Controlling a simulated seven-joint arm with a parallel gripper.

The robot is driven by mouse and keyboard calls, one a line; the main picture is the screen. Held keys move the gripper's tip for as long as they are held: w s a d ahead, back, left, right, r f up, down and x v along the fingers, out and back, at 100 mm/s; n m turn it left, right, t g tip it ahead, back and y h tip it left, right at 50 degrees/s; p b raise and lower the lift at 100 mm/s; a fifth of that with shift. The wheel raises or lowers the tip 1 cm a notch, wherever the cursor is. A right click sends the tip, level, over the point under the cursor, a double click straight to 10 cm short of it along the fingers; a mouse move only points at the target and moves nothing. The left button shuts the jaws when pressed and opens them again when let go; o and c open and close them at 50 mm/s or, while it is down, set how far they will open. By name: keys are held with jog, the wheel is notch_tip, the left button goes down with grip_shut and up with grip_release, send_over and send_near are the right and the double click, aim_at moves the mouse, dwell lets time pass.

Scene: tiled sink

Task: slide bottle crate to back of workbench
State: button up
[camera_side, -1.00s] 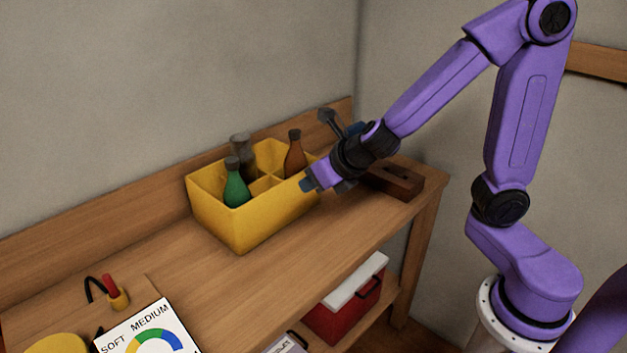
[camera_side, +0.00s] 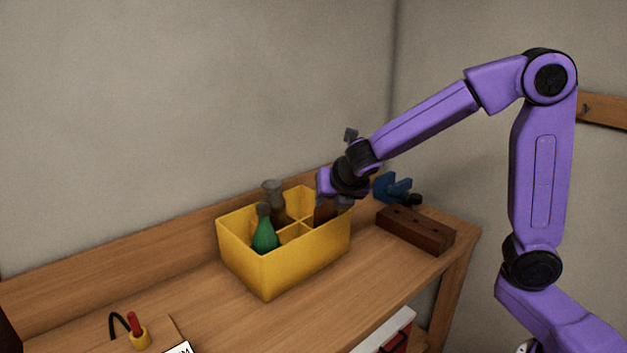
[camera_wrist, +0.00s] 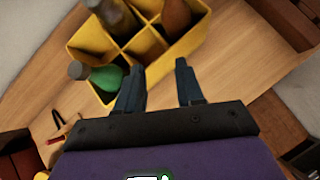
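The yellow bottle crate (camera_side: 308,266) stands on the wooden workbench (camera_side: 225,310), near the low backboard (camera_side: 120,240). It is divided into compartments. A green bottle (camera_side: 264,236) and a grey bottle (camera_side: 274,200) stand in it. A brown bottle (camera_side: 322,214) is partly hidden behind my gripper (camera_side: 330,196), at the crate's right end. In the wrist view, my gripper (camera_wrist: 158,78) has its two dark fingers apart with nothing clearly held between them. The crate (camera_wrist: 150,47) lies just beyond the fingertips. I cannot tell whether they touch it.
A dark brown block with holes (camera_side: 415,231) and a blue vise-like tool (camera_side: 397,188) are at the bench's right end. A red-handled tool in a yellow holder (camera_side: 138,333) is at the front left. Bare bench top lies in front of the crate.

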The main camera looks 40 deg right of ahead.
aim_at(311, 231)
jog(key=w+r+m+g+y, duration=0.2)
jog(key=w+m+g, duration=0.4)
jog(key=m, duration=0.5)
jog(key=shift+w+r+g+y, duration=0.35)
jog(key=shift+g+y, duration=0.35)
jog(key=shift+g, duration=0.4)
jog(key=shift+f, duration=0.1)
notch_tip(311, 231, down, 17)
jog(key=shift+f, duration=0.15)
grip_shut()
dwell(1.1)
